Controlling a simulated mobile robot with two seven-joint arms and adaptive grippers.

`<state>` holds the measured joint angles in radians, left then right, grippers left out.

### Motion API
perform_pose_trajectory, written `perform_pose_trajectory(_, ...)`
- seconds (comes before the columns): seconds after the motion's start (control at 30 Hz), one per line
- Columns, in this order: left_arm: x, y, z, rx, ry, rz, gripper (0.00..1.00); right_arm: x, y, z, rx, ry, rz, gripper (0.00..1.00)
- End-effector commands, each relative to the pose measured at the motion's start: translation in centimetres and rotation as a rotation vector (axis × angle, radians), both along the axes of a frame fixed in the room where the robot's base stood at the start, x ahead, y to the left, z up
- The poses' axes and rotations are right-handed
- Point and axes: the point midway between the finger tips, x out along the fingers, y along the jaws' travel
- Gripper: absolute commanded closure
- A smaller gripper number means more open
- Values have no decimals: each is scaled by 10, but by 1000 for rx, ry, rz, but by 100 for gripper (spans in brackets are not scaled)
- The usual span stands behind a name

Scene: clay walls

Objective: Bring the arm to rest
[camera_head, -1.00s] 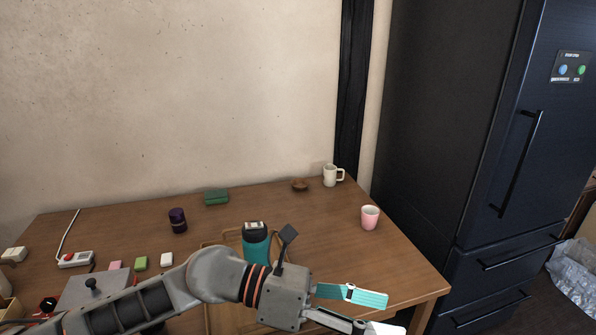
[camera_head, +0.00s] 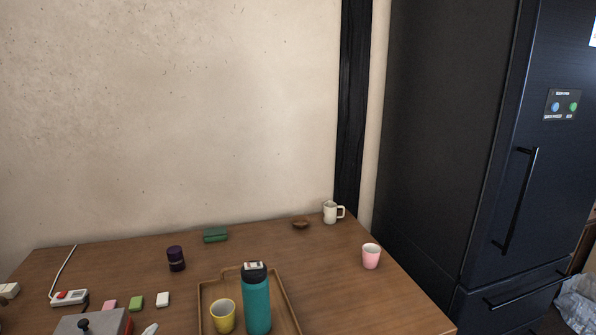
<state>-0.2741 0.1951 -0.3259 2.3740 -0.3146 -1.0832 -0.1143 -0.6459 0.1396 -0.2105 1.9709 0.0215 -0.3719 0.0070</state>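Neither of my grippers shows in the head view now, and no part of my arms is in the picture. A teal bottle (camera_head: 257,303) with a dark lid stands upright on a wooden tray (camera_head: 292,318) at the front middle of the table. A yellow cup (camera_head: 223,315) stands on the same tray, left of the bottle.
The wooden table (camera_head: 345,295) also holds a pink cup (camera_head: 371,256), a white mug (camera_head: 331,212), a small brown bowl (camera_head: 300,225), a green box (camera_head: 215,235), a dark purple jar (camera_head: 176,258) and a power strip (camera_head: 70,298). A dark fridge (camera_head: 500,180) stands at the right.

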Motion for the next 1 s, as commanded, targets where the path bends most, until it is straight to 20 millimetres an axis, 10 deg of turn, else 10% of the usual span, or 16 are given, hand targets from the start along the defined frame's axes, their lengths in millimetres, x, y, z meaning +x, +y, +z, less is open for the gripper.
perform_pose_trajectory(0.23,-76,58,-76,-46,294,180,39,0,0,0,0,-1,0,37)
perform_pose_trajectory(0.67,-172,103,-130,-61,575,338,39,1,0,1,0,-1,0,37)
perform_pose_trajectory(1.0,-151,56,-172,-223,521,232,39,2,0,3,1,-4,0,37)
